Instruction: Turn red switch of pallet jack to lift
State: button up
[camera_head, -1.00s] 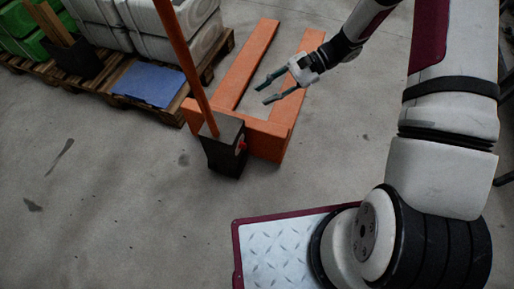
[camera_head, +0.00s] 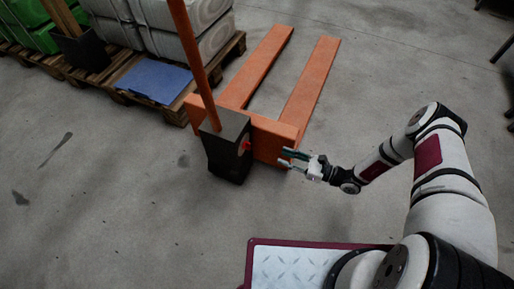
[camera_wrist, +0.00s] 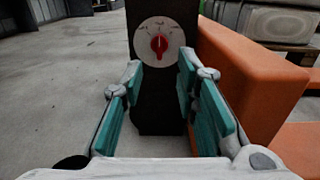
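The orange pallet jack (camera_head: 271,137) stands on the floor, with its dark grey box (camera_head: 226,155) at the foot of its orange handle bar. The red switch (camera_head: 245,147) is on the right side of that box. My gripper (camera_head: 284,158) is open and empty to the right of the box, apart from the switch. In the wrist view my gripper (camera_wrist: 158,72) shows two teal-padded fingers, with the switch beyond their tips and between them.
Wooden pallets (camera_head: 178,112) with white sacks (camera_head: 165,32), a blue sheet (camera_head: 153,81) and green sacks (camera_head: 28,22) stand at the back left. The orange forks (camera_head: 313,80) extend away from the box. The floor in front and to the left is clear.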

aim_at(247, 146)
jog(key=b+x, duration=0.4)
jog(key=x, duration=0.9)
jog(key=shift+a, duration=0.15)
grip_shut()
